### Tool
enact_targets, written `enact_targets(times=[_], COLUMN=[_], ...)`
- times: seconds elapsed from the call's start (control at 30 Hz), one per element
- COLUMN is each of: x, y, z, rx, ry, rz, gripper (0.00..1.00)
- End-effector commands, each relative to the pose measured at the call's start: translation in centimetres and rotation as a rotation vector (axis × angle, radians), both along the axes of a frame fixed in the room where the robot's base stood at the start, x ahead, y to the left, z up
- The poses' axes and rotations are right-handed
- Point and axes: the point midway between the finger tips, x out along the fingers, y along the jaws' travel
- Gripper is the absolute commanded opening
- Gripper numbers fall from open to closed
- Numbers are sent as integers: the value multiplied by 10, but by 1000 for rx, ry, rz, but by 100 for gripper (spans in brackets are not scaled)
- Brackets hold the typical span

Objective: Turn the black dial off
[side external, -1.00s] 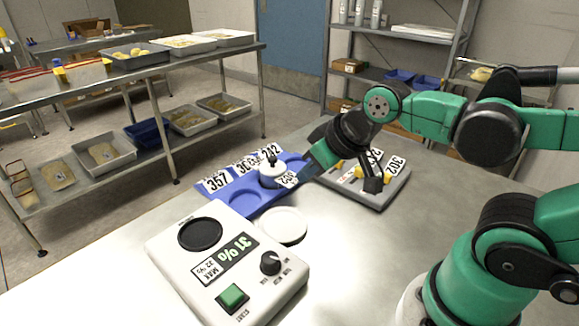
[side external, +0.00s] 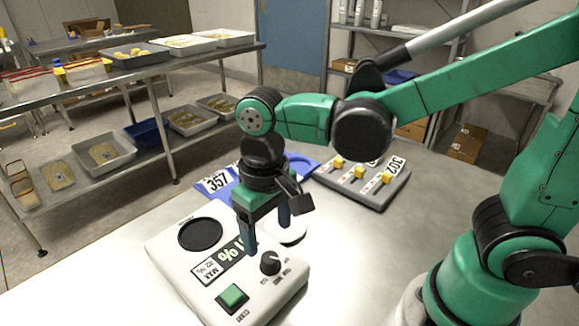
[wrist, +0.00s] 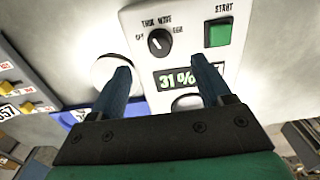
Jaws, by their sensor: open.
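The black dial (side external: 270,262) sits on the white control box (side external: 185,265), right of the display. It also shows in the wrist view (wrist: 158,42), with small labels around its upper side. A pale mark on it seems to lean up-left in the wrist view; the exact setting is too small to read. My gripper (side external: 267,237) is open and empty, pointing down above the box close to the dial. In the wrist view my gripper (wrist: 160,65) has its fingers apart, with the dial just beyond them, between their lines.
A green start button (side external: 232,296), a display reading 31% (wrist: 175,78) and a black round pad (side external: 200,234) are on the box. A white disc (side external: 293,236), a blue tray (side external: 215,192) and a grey switch panel (side external: 365,195) lie behind. The table's right side is clear.

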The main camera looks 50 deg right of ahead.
Motion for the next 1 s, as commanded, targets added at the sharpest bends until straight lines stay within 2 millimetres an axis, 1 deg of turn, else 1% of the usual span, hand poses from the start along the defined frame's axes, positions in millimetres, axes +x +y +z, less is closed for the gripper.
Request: enact_targets(times=[0.17, 0.4, 0.5, 0.63, 0.87, 0.9, 0.97, 1.0], x=[0, 0, 0, -1, -1, -1, -1, -1], y=[1, 1, 1, 0, 0, 0, 0, 0], z=[-15, -42, -50, -55, -55, -55, -55, -55], rx=[-2, -2, -2, -2, -2, -2, -2, -2], ry=[5, 2, 1, 0, 0, 0, 0, 0], rz=[0, -1, -1, -1, -1, -1, -1, -1], gripper=[72, 72, 72, 72, 72, 69, 52, 40])
